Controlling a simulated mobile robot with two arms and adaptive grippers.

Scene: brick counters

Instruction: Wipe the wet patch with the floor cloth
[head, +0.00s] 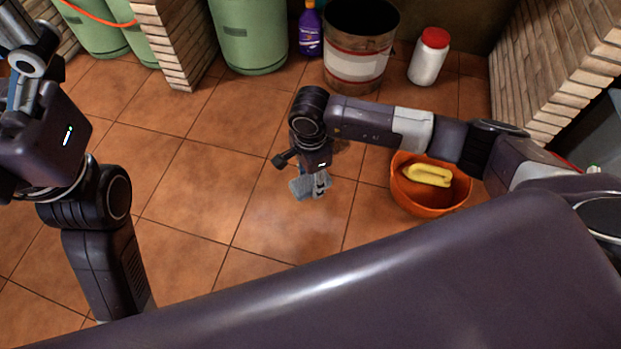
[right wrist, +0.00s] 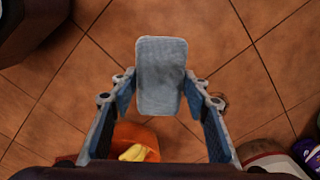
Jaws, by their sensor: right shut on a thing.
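The floor cloth (right wrist: 161,75) is a grey-blue, rounded rectangular pad. My right gripper (right wrist: 160,88) is shut on it, with a finger at either side. In the head view the cloth (head: 299,188) is under my right gripper (head: 313,187), low over the tiles; I cannot tell whether it touches them. A faint pale sheen on the tiles (head: 312,222) just in front of the cloth may be the wet patch; its edges are unclear. My left gripper (head: 28,65) is at the upper left, partly cut off, and its jaw state is unclear.
An orange basin (head: 408,197) with a yellow object (head: 428,175) stands right of my right gripper. A metal bucket (head: 357,62), a purple bottle (head: 310,32), a white jar with red lid (head: 429,57) and green gas cylinders (head: 249,35) stand behind. Tiles left of the gripper are clear.

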